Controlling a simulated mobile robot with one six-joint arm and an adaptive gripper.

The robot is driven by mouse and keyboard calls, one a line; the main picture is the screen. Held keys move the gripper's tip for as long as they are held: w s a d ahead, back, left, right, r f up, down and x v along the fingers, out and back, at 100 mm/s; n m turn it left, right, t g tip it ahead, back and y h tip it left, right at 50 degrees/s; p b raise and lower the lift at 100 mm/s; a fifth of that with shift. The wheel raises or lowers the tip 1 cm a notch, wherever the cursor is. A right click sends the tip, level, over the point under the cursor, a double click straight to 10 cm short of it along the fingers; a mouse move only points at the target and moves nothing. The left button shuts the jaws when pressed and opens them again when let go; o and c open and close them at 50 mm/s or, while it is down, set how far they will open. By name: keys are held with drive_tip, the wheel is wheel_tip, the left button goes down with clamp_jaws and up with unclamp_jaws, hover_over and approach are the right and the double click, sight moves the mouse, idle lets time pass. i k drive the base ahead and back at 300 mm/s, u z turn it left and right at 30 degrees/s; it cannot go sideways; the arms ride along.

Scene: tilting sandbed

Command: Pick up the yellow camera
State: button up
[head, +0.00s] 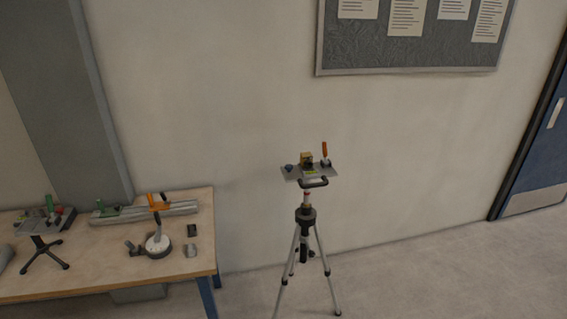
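A small yellow box-shaped thing with a dark front (306,160), which looks like the yellow camera, sits on a flat grey plate (318,175) on top of a tripod (304,218). An upright orange-red handle (324,150) stands on the plate just right of it, and a small dark blue knob (289,167) is at its left. The details of the camera are too small to tell. My gripper is not in the head view.
A notice board (400,58) hangs on the wall behind. A blue door (545,150) is at the right. The floor right of the tripod is clear.

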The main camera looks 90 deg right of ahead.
sight(306, 158)
drive_tip(key=z, duration=0.1)
drive_tip(key=i, duration=1)
drive_tip(key=z, duration=3.8)
